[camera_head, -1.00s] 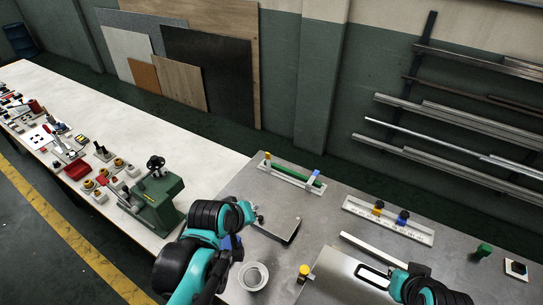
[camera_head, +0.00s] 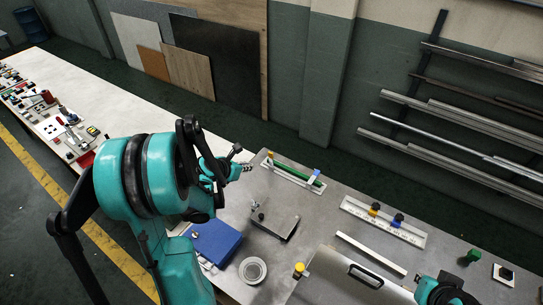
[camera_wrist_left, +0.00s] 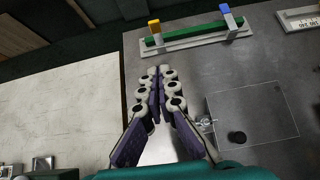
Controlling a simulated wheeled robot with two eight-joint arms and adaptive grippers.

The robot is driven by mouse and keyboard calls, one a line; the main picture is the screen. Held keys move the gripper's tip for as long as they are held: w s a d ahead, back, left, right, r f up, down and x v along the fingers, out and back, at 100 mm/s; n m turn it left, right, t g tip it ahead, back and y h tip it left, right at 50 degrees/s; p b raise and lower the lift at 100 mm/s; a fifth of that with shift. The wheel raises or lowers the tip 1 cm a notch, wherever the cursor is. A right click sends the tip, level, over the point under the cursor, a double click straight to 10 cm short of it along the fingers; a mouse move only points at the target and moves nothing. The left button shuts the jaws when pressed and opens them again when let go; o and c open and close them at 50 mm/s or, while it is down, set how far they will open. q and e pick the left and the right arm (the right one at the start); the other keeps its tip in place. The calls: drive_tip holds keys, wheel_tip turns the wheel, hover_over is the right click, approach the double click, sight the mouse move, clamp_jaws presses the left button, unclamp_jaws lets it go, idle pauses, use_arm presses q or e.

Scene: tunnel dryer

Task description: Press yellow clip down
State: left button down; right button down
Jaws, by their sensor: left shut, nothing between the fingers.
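The yellow clip (camera_head: 269,155) stands at the left end of a white holder with a green bar (camera_head: 291,173). A blue clip (camera_head: 316,174) stands at the other end. In the left wrist view the yellow clip (camera_wrist_left: 154,26) is upright, ahead of my fingertips and clear of them. I cannot tell whether it is latched. My left gripper (camera_head: 247,167) is shut and empty, just left of the clip in the head view. It also fills the middle of the left wrist view (camera_wrist_left: 157,70). My right arm shows at the bottom right, without its fingers.
A flat plate (camera_head: 276,219), a blue box (camera_head: 213,242) and a round white dish (camera_head: 252,270) lie nearer on the grey table. A white rail with yellow and blue knobs (camera_head: 382,222) lies to the right. My left arm hides part of the bench.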

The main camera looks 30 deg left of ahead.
idle(0.3)
use_arm(q)
drive_tip(key=b, duration=0.2)
approach(270, 157)
drive_tip(key=x, duration=0.5)
drive_tip(key=shift+s+d+f, duration=0.1)
drive_tip(key=shift+s+f, duration=0.05)
drive_tip(key=shift+f, duration=0.35)
drive_tip(key=shift+w, duration=0.45)
drive_tip(key=shift+r, duration=0.1)
